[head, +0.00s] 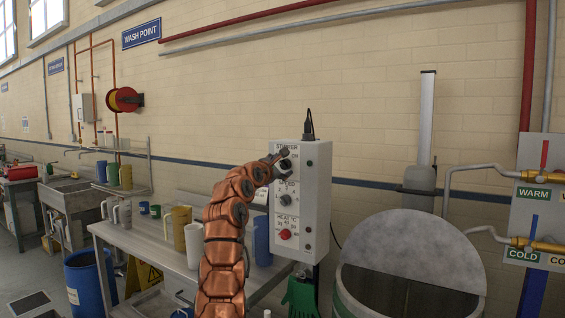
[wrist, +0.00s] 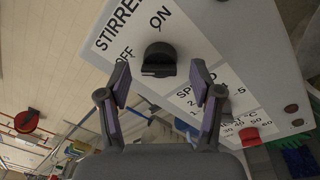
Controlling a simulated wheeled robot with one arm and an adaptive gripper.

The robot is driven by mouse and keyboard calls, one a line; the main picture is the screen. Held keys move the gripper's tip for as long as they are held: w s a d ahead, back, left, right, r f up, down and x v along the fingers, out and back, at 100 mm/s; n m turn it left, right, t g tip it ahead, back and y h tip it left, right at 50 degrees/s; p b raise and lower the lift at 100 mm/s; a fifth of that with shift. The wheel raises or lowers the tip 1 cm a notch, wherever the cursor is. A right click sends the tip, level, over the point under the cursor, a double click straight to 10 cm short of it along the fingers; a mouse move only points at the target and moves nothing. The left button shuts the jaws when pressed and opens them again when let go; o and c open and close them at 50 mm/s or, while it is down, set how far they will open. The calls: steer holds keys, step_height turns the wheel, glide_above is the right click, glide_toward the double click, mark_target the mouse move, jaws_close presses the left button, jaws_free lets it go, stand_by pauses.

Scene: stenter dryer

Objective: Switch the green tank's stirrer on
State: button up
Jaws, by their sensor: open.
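A pale control box (head: 302,200) stands beside a large round tank (head: 346,296) with a grey half lid. Its top black knob, the stirrer knob (wrist: 158,60), has OFF and ON labels around it in the wrist view. I cannot tell surely which label it points to. My gripper (head: 279,159) is at the upper left of the box, partly covering this knob in the head view. In the wrist view my gripper (wrist: 161,82) is open and empty, with the knob just beyond and between its fingertips, apparently untouched.
Below are the black speed knob (head: 286,200) and the red heat knob (head: 285,234). A steel table (head: 150,243) with jugs is at left. A cable rises from the box top. Warm and cold valves (head: 530,195) are at right.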

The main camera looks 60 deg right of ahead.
steer(key=shift+w+d+f, duration=0.1)
steer(key=shift+w+d, duration=0.1)
steer(key=shift+d, duration=0.65)
steer(key=shift+c, duration=0.3)
steer(key=c, duration=1.1)
steer(key=shift+o, duration=0.2)
